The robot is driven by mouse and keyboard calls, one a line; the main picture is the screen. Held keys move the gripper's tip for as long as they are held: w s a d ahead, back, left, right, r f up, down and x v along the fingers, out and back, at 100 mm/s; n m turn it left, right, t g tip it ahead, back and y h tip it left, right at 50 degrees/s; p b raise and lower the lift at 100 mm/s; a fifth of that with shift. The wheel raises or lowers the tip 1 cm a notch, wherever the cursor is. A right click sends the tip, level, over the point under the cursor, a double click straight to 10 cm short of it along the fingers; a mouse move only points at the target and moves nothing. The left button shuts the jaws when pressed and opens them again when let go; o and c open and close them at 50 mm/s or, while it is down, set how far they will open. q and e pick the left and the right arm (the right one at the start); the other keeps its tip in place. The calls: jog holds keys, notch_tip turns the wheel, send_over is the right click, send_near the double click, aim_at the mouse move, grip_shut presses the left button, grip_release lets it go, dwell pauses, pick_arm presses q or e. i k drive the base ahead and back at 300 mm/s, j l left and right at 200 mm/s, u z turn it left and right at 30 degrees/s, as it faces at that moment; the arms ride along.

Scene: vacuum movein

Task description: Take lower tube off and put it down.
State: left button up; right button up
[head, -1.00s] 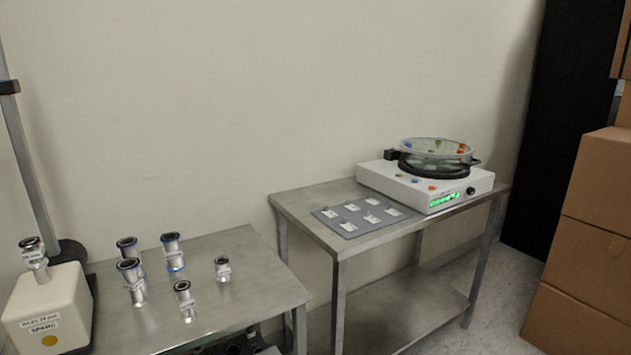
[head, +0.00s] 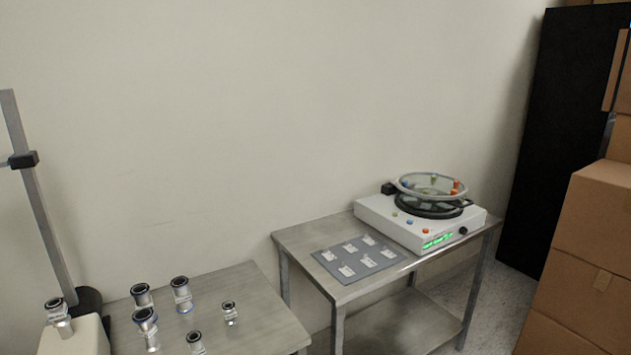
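Several metal tubes with dark rims and clamps stand upright on the left steel table (head: 245,300). Two tubes, a back left tube (head: 142,296) and a back middle tube (head: 182,295), stand behind a front tube (head: 148,329). A smaller short tube (head: 230,314) stands to the right, and another small tube (head: 196,344) is at the bottom edge. One more metal tube (head: 59,318) stands on top of a white box-shaped unit (head: 78,339) at the lower left. I cannot tell which one is the lower tube. Neither gripper is in view.
A second steel table (head: 345,291) at right carries a grey mat (head: 337,276) with several white labelled pieces, and a white device (head: 405,232) with a glass dish (head: 428,184). Cardboard boxes (head: 577,288) stack at far right. A grey post (head: 38,200) rises at left.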

aim_at(57, 310)
jog(key=u, duration=1.45)
